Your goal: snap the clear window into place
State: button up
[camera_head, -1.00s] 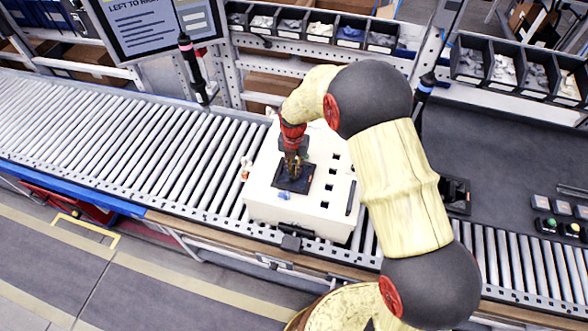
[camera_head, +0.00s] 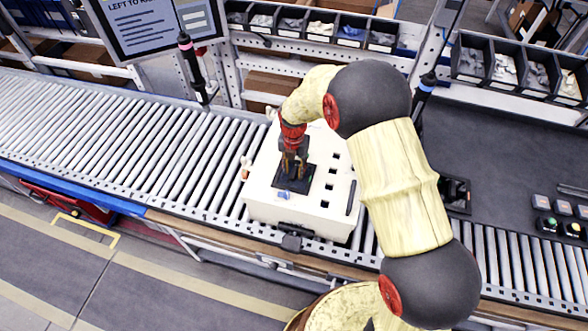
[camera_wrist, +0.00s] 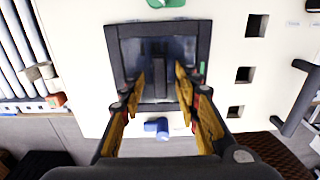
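The white box (camera_head: 262,200) stands on the roller conveyor. A dark square frame (camera_wrist: 118,60) is on its top face. The clear window (camera_wrist: 182,48) shows as a bluish, see-through pane inside this frame, with a dark raised bar (camera_wrist: 154,55) at its middle. I cannot tell whether the pane is fully seated. My gripper (camera_wrist: 160,80) is open above the frame, its two fingers apart on either side of the pane's middle and nothing seen gripped. In the head view my gripper (camera_head: 293,172) points down over the frame, hiding part of it.
A blue part (camera_wrist: 158,126) lies in front of the frame. Square holes (camera_wrist: 245,74) and a black handle (camera_wrist: 296,98) are to its right. The free roller conveyor (camera_head: 120,130) runs left. Part bins (camera_head: 320,28) are behind. Dark hanging tools (camera_head: 193,65) flank the box.

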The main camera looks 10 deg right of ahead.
notch_tip(320, 180, up, 12)
dwell(0.8)
dwell(0.4)
